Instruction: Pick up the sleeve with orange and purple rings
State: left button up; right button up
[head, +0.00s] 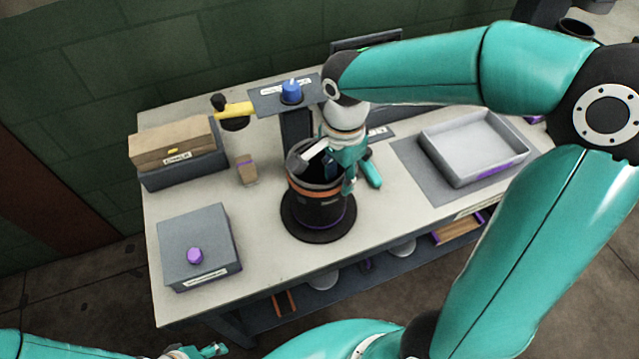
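The black sleeve (310,210) stands upright on a round dark base (318,234) near the middle of the table. An orange ring runs round it near the top and a purple ring lower down. My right gripper (335,172) is at the sleeve's right rim, pointing down. Part of it overlaps the sleeve's opening and part shows beside the outer wall. Whether its fingers touch or clamp the wall cannot be told. My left gripper (205,352) is only partly in view at the bottom edge, away from the table top.
A grey box with a purple knob (195,255) stands front left. A dark box with a cardboard top (172,145) is back left. A stand with a blue knob (291,90) rises behind the sleeve. A grey tray (475,148) lies right. A small brown block (246,168) is left of the sleeve.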

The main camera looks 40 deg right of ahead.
aim_at(337, 194)
notch_tip(337, 194, down, 6)
jog(key=p, duration=0.1)
jog(key=shift+a, duration=0.15)
jog(key=shift+s, duration=0.1)
grip_shut()
jog(key=shift+r, duration=0.1)
dwell(0.4)
